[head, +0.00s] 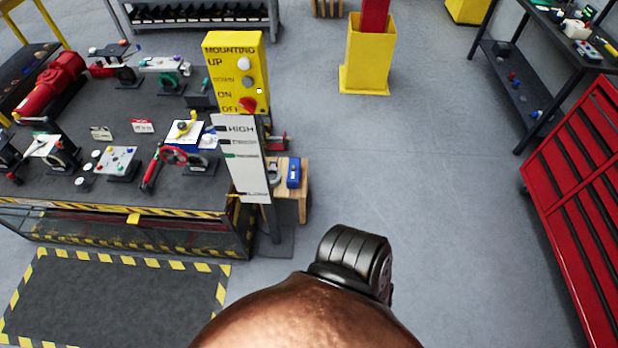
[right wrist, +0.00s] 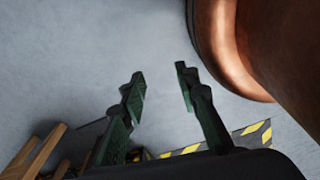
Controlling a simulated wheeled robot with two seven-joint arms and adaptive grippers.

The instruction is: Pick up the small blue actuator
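The small blue actuator (head: 294,173) stands on a small wooden stand (head: 297,198) beside the right end of the workbench in the head view. A grey part (head: 274,172) sits just left of it. My right gripper (right wrist: 160,82) shows in the right wrist view with its two dark green fingers apart and nothing between them. It hangs over bare grey floor. Wooden slats (right wrist: 35,150) show at the lower left of that view. The actuator is not visible there. My left gripper is in neither view.
A workbench (head: 115,215) with valves and a red motor fills the left. A yellow control box (head: 236,72) and a white level sign (head: 243,160) stand close left of the stand. A red tool cabinet (head: 590,170) is at right. Open floor (head: 430,170) lies between.

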